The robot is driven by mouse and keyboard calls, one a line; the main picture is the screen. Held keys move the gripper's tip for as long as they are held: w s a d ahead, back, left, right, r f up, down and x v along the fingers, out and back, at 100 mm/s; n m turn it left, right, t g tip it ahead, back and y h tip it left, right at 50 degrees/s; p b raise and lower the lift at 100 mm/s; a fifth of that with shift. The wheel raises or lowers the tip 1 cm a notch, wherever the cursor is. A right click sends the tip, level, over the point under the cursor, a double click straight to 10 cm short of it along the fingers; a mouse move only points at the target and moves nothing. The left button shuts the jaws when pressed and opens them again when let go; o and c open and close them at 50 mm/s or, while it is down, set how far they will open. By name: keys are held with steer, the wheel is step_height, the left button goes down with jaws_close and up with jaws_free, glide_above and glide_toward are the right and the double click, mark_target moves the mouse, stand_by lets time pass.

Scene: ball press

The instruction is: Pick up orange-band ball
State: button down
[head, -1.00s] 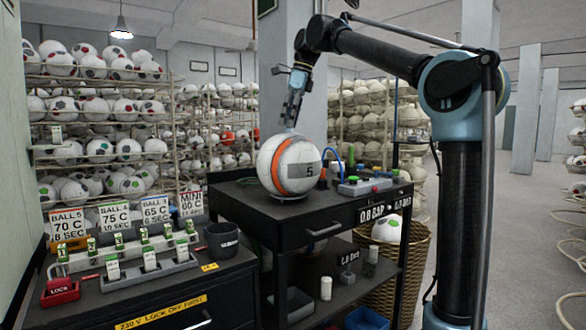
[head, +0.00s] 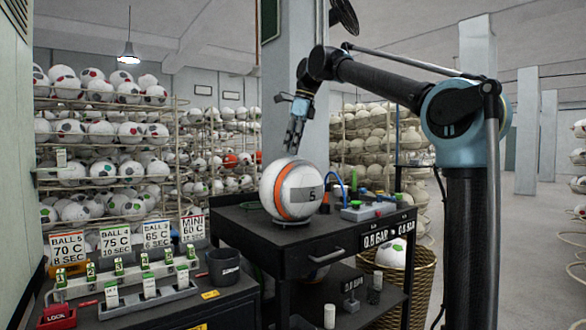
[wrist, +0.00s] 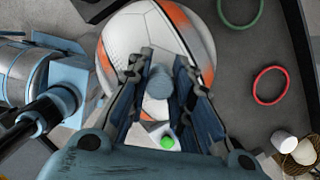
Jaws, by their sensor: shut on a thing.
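The orange-band ball (head: 288,190) is white with an orange stripe and a grey panel marked 5. It rests on a ring on the black cart (head: 245,226). My gripper (head: 291,149) points down at the ball's top. In the wrist view the ball (wrist: 135,45) lies beneath the fingers. My gripper (wrist: 161,70) is shut on a small grey knob (wrist: 160,79) at the top of the ball. How the knob joins the ball is hidden. No gap shows between ball and ring.
A control box (head: 368,210) with coloured buttons stands right of the ball on the cart. A wicker basket (head: 410,285) stands beside the cart. A bench with temperature cards (head: 115,238) and a dark cup (head: 224,266) is at the left. Ball racks (head: 100,140) stand behind.

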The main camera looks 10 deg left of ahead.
step_height(320, 180, up, 9)
steer(key=shift+r, duration=0.45)
steer(key=shift+s, duration=0.1)
stand_by(1.0)
